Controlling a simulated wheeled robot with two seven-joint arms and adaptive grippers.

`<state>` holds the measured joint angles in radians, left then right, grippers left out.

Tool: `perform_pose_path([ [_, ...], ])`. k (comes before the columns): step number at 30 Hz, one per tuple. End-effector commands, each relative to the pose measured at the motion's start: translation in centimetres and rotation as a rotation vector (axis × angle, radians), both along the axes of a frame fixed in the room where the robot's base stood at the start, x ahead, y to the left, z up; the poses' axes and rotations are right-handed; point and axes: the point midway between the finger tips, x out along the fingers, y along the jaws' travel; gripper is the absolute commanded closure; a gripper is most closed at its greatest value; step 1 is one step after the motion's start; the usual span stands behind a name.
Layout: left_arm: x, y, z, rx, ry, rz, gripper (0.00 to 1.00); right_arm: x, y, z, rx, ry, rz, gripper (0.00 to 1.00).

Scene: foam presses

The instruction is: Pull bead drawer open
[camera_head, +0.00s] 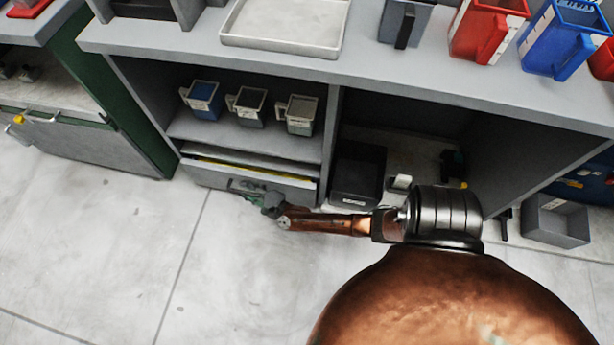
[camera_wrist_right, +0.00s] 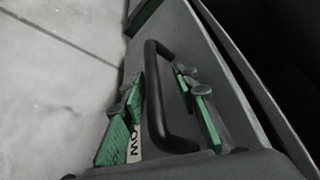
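The bead drawer (camera_head: 215,178) is a grey drawer low in the workbench, under the shelf with the jugs. A narrow dark and yellow strip shows above its front; I cannot tell how far it stands out. In the right wrist view its black bar handle (camera_wrist_right: 154,100) runs between my two green-padded fingers. My right gripper (camera_head: 262,202) is at the drawer front; in the wrist view the right gripper (camera_wrist_right: 160,118) has its fingers apart on either side of the handle, with gaps showing. A white label ending in "OW" is partly hidden behind the left finger. My left gripper is out of view.
Several jugs (camera_head: 250,104) stand on the shelf above the drawer. A black bin (camera_head: 358,172) sits in the compartment to the right. A white tray (camera_head: 284,43) and coloured jugs are on the benchtop. The pale floor (camera_head: 130,240) before the drawer is clear.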

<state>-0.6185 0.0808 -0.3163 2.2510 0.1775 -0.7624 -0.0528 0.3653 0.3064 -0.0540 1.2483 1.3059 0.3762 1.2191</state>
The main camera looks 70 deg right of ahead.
Motion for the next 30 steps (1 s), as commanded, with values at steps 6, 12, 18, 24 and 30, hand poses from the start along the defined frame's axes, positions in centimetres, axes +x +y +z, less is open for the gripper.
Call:
perform_pose_path([
  [6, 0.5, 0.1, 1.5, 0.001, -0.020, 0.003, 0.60, -2.1, 0.9, 1.0, 0.000, -0.003, 0.009, 0.71],
  [12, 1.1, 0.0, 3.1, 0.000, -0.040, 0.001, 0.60, -5.5, 1.6, 1.8, 0.001, -0.003, 0.005, 0.71],
  [18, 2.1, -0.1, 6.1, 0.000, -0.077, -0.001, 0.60, -8.4, 2.3, 2.8, -0.088, 0.048, 0.051, 0.71],
  [24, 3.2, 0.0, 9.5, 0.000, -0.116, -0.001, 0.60, -11.4, 2.9, 2.8, -0.252, 0.153, 0.145, 0.71],
  [30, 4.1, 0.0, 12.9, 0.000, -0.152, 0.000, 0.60, -14.7, 3.6, 2.6, -0.409, 0.259, 0.249, 0.71],
])
